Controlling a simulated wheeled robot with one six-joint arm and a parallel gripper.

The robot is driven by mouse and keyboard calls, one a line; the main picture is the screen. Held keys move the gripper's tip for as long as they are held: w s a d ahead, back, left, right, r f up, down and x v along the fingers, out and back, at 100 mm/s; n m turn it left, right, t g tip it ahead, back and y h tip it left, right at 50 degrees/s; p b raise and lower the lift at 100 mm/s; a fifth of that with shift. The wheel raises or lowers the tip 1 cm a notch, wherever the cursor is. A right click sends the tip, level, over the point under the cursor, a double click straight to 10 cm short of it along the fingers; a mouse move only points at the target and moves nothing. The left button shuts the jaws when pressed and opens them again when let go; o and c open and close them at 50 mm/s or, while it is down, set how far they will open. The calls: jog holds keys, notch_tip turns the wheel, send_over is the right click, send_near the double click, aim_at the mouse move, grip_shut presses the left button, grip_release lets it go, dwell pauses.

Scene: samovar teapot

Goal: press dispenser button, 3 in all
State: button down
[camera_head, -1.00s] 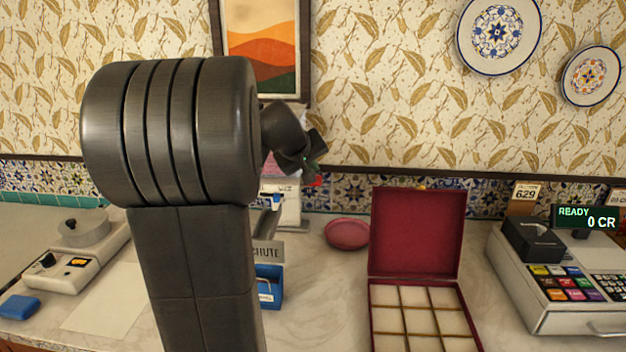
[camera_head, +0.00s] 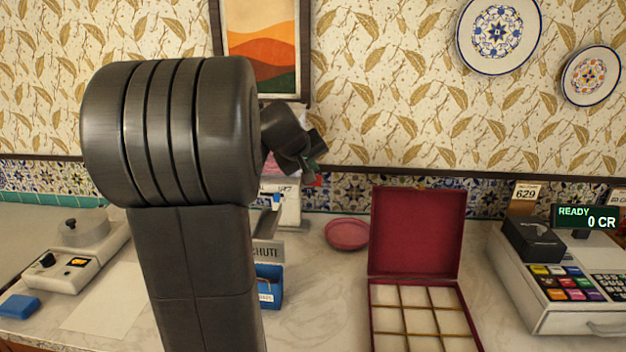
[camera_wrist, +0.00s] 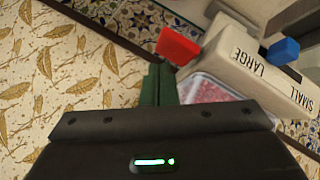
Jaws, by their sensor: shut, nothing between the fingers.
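The dispenser (camera_wrist: 262,65) is a cream box with the words LARGE and SMALL on it. In the wrist view it has a red button (camera_wrist: 178,45) on the LARGE side and a blue button (camera_wrist: 284,51) on the SMALL side. In the head view the dispenser (camera_head: 290,207) is partly hidden behind my arm, and the red button (camera_head: 318,181) just shows below my gripper (camera_head: 314,160). My gripper (camera_wrist: 157,70) is shut and empty, its green fingertips close beside the red button. I cannot tell whether they touch it.
A CHUTE sign (camera_head: 268,251) and a blue box (camera_head: 269,286) stand near my arm. A pink dish (camera_head: 347,234), an open red compartment box (camera_head: 417,232) and a till (camera_head: 560,290) are to the right.

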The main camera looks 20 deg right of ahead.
jog(key=shift+f+b, duration=0.35)
jog(key=shift+f, duration=0.05)
jog(key=shift+f+b, duration=1.2)
jog(key=shift+f, duration=0.1)
dwell(1.1)
jog(key=shift+r, duration=0.1)
jog(key=shift+r+p, duration=1.25)
jog(key=shift+r, duration=0.35)
notch_tip(320, 180, up, 5)
jog(key=p, duration=0.4)
jog(key=shift+r, duration=0.1)
